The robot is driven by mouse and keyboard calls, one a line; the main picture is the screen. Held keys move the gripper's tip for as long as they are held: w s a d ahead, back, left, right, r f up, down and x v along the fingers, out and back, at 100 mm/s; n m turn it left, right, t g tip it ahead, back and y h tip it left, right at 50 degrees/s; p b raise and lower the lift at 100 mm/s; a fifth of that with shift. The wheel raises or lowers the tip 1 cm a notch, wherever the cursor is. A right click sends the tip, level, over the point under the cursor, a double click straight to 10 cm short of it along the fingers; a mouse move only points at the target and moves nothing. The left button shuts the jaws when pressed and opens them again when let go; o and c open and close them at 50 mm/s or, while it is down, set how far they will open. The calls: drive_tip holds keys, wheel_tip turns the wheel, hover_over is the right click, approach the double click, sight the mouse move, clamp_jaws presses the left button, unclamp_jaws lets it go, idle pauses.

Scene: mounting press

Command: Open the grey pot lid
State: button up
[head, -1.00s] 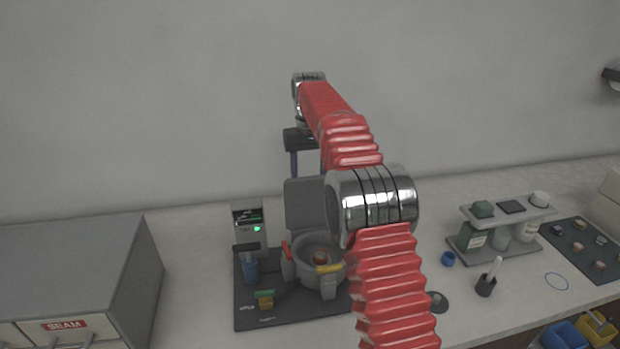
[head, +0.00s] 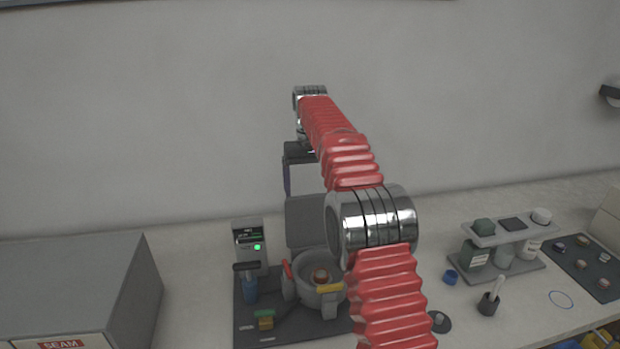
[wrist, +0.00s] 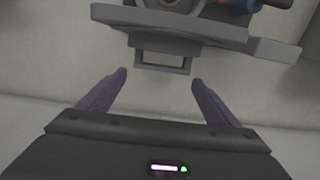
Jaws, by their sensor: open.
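The grey pot (head: 319,292) stands on a dark base plate, with a small brownish piece inside it. Its grey lid (head: 305,222) stands upright at the back of the pot, so the pot's mouth is uncovered. My gripper (head: 304,188) is above and behind the lid, fingers pointing down, partly hidden by my red arm. In the wrist view my gripper (wrist: 158,84) is open and empty. A grey loop-shaped handle (wrist: 163,62) on the lid's edge lies just ahead of and between the fingertips, apart from both.
A control box (head: 249,243) with a green light stands left of the pot. A large grey cabinet (head: 70,285) is further left. A small shelf (head: 500,262) with jars and a dark mat (head: 585,268) are at the right. The wall is behind.

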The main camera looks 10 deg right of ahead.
drive_tip(key=shift+r, duration=2.95)
